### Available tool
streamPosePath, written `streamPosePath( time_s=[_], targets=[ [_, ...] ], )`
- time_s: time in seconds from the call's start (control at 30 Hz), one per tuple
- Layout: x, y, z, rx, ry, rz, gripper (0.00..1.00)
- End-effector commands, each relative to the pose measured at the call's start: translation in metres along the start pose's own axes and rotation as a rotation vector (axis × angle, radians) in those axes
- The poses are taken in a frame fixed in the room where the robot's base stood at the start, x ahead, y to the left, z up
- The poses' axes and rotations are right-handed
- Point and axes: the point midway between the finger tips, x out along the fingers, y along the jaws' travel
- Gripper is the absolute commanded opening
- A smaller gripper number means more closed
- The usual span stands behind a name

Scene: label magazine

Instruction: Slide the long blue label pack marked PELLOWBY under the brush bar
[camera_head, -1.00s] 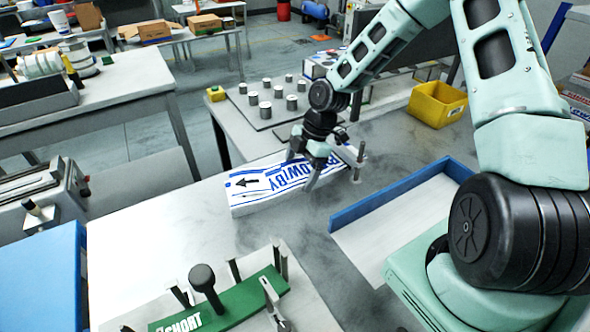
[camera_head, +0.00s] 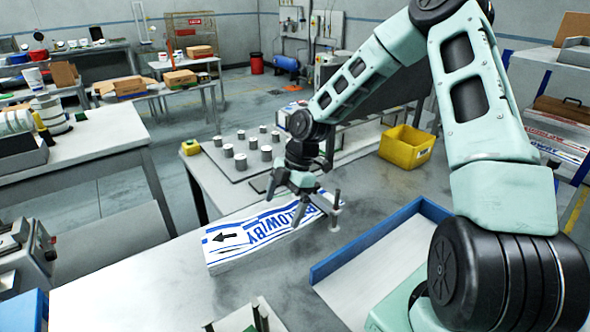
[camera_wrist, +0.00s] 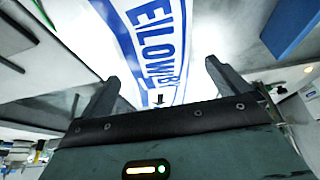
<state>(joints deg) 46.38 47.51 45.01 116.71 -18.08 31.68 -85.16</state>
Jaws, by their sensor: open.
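The long label pack (camera_head: 229,251) is white with blue stripes and large blue letters, of which "LOW/BY" shows, and a black arrow. It lies flat on the grey table, its right end near an upright metal post (camera_head: 336,212). My gripper (camera_head: 286,206) is open over the right part of the pack. In the wrist view the pack (camera_wrist: 150,35) runs between the two open fingers (camera_wrist: 160,76); whether they touch it I cannot tell. The fingers hide part of the lettering. I cannot make out a brush bar for certain.
A blue-edged white tray (camera_head: 378,239) lies right of the pack. The table left of the tray, in front of the pack, is mostly bare.

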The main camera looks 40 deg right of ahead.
Motion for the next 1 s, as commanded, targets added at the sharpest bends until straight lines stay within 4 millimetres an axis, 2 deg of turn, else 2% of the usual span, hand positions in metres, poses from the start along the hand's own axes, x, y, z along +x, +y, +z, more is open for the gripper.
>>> streamPosePath(
  time_s=[0.03, 0.3, 0.5, 0.73, 0.9, 1.0],
  targets=[
    [-0.013, 0.001, 0.002, 0.003, -0.003, 0.006, 1.00],
    [-0.076, 0.001, 0.001, 0.002, -0.002, 0.005, 1.00],
    [-0.108, 0.001, 0.001, 0.001, -0.001, 0.003, 1.00],
    [-0.122, 0.000, 0.000, 0.001, 0.000, 0.001, 1.00],
    [-0.122, 0.000, -0.001, 0.001, -0.001, -0.001, 1.00],
    [-0.116, -0.004, -0.014, 0.013, -0.015, -0.018, 1.00]
  ],
)
